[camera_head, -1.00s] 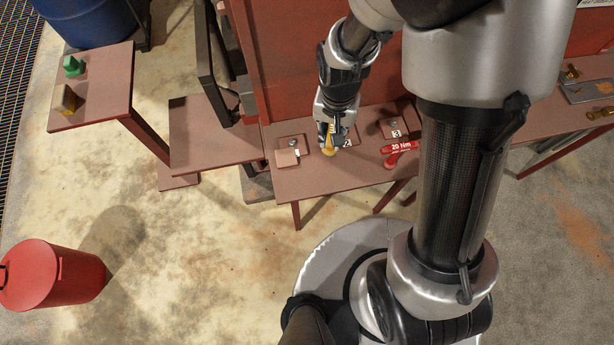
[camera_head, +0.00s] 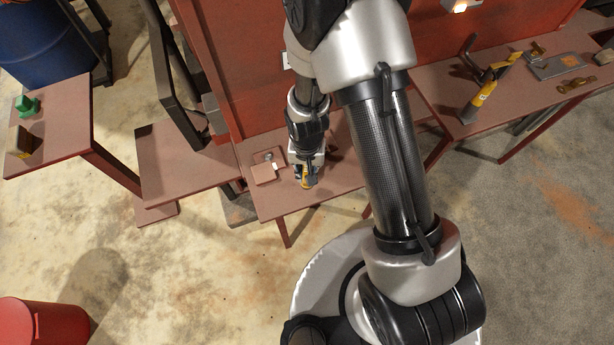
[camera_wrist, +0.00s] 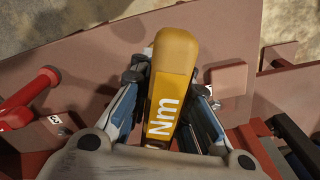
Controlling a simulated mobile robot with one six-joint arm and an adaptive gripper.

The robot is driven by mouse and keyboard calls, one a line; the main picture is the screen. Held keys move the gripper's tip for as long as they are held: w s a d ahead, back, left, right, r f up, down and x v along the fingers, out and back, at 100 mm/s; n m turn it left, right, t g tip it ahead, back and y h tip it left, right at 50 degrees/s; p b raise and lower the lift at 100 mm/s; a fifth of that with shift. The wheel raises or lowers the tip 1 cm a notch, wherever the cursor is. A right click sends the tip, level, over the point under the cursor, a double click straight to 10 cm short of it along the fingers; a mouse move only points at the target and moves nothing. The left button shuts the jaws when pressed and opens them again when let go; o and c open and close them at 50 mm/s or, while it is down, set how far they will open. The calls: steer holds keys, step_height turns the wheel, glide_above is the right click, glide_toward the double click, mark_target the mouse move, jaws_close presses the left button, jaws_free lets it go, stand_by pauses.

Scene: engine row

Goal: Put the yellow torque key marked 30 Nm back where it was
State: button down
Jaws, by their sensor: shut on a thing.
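My gripper (camera_head: 307,181) is shut on a yellow torque key (camera_wrist: 172,80), with one finger on each side of its handle. The white letters "Nm" show on the handle in the wrist view; the number is hidden. In the head view the held key (camera_head: 307,183) is small, over the narrow red-brown bench (camera_head: 283,204). I cannot tell whether it touches the bench.
A square block (camera_wrist: 229,79) is at the right. A red bin (camera_head: 40,322) stands on the floor. A green item (camera_head: 27,105) sits on the left table.

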steer(key=shift+f+b, duration=0.5)
steer(key=shift+f, duration=1.25)
steer(key=shift+f, duration=0.15)
steer(key=c, duration=1.5)
jaws_free()
